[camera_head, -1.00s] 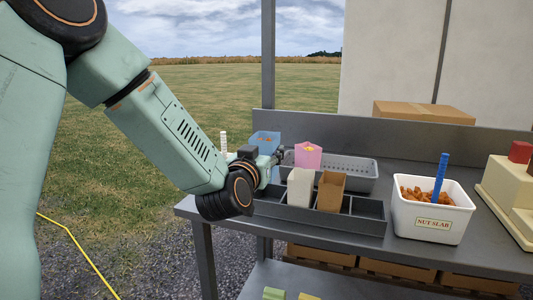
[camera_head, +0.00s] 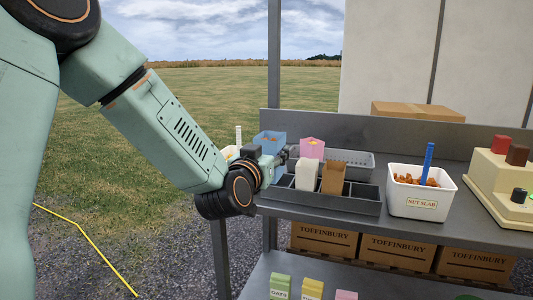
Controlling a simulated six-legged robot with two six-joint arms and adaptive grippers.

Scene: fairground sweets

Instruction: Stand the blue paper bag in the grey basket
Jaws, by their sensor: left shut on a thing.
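The grey basket (camera_head: 356,161) lies to the right, behind the divided tray. A pink bag (camera_head: 312,149) stands at the basket's left end; I cannot tell whether it is inside. My right gripper is not in view.
A dark divided tray (camera_head: 352,206) in front holds a white bag (camera_head: 308,174) and a brown bag (camera_head: 333,177). A white nut tub (camera_head: 420,205) with a blue handle stands to the right, beside a cream machine (camera_head: 490,189). A grey back panel (camera_head: 400,137) rises behind.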

